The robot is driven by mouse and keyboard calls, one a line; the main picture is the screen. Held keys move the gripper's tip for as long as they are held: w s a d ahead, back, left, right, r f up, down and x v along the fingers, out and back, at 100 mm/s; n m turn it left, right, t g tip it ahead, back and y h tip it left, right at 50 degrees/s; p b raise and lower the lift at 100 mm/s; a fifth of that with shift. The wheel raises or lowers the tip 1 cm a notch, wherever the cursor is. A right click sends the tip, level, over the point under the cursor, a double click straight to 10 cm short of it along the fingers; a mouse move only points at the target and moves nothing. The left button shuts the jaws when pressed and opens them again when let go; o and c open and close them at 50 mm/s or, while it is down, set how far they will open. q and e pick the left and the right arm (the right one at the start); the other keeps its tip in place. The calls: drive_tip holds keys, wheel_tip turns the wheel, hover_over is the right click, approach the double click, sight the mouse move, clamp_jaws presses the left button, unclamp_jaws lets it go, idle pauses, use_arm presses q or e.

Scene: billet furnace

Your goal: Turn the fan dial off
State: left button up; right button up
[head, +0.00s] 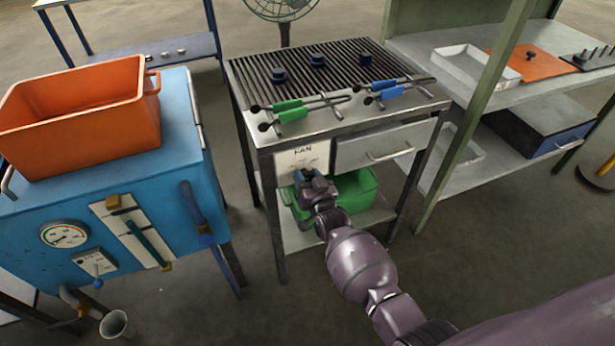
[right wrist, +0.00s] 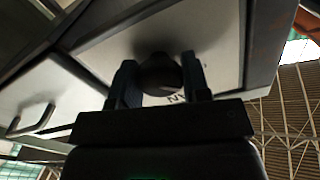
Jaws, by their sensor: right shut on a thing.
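The fan panel (head: 300,160) is a pale plate marked "FAN" on the front of the grated table, left of the drawer. My right gripper (head: 314,178) is at the lower part of this panel and hides the dial in the head view. In the right wrist view the dark round fan dial (right wrist: 158,72) sits between the two fingers of my right gripper (right wrist: 158,82), which is shut on it. Part of the panel lettering shows behind the fingers. The dial's setting cannot be read. My left gripper is in neither view.
The grated table (head: 325,75) holds green-handled (head: 291,110) and blue-handled tongs (head: 388,91). A drawer (head: 385,146) is right of the panel, and a green bin (head: 357,188) stands below. A blue furnace with an orange bin (head: 80,120) is at left. A fan (head: 283,8) stands behind.

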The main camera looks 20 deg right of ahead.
idle(0.4)
drive_tip(key=o, duration=0.9)
drive_tip(key=shift+o, duration=0.2)
drive_tip(key=shift+s, duration=0.5)
drive_tip(key=s+p, duration=0.2)
drive_tip(key=s, duration=0.7)
drive_tip(key=shift+s+d, duration=0.2)
drive_tip(key=shift+s, duration=0.2)
